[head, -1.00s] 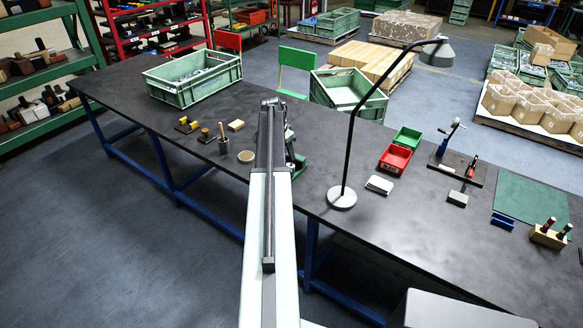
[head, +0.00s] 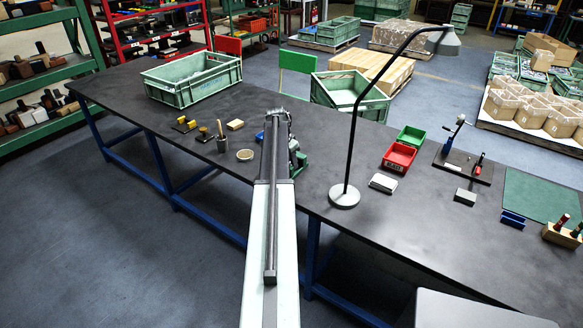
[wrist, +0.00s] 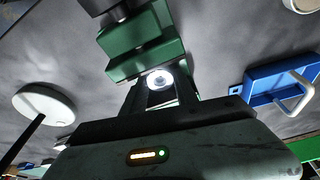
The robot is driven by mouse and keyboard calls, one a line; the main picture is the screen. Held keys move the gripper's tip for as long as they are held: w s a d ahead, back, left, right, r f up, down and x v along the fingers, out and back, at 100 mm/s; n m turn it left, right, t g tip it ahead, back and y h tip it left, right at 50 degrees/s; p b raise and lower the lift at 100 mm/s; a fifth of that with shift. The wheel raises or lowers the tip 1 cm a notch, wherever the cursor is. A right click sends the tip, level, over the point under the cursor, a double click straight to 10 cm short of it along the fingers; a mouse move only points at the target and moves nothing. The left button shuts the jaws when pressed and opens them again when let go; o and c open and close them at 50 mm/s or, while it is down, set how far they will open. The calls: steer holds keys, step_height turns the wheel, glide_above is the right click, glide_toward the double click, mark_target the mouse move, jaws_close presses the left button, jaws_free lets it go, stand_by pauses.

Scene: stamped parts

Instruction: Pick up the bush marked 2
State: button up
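A small bright metal ring (wrist: 159,80), which looks like a bush, shows in the wrist view with its round hole facing me. No number is readable on it. My gripper (wrist: 160,93) has its two dark fingers apart, one on each side of the ring; I cannot tell whether they touch it. A green stepped block (wrist: 143,42) stands just beyond the ring. In the head view my arm hides the gripper and ring, and part of a green machine (head: 299,162) shows beside the arm's end.
A blue part with a pale handle (wrist: 262,82) lies right of my gripper in the wrist view. The lamp's round base (head: 344,196) stands close to the arm. A pale ring-shaped dish (head: 245,155) and a cup (head: 222,145) are left of it. The bench (head: 440,235) has bare room.

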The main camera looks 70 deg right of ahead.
jaws_close()
steer(key=p+v, duration=0.5)
steer(key=s+d+p+v, duration=0.1)
steer(key=p+v, duration=0.1)
steer(key=p, duration=0.1)
steer(key=shift+w+r, duration=0.15)
steer(key=shift+r, duration=0.45)
steer(key=w+a, duration=0.2)
steer(key=a, duration=0.7)
steer(key=w+a+b, duration=0.1)
steer(key=w+a, duration=0.2)
steer(key=a, duration=0.6)
steer(key=shift+a+f, duration=0.35)
steer(key=shift+f, duration=0.1)
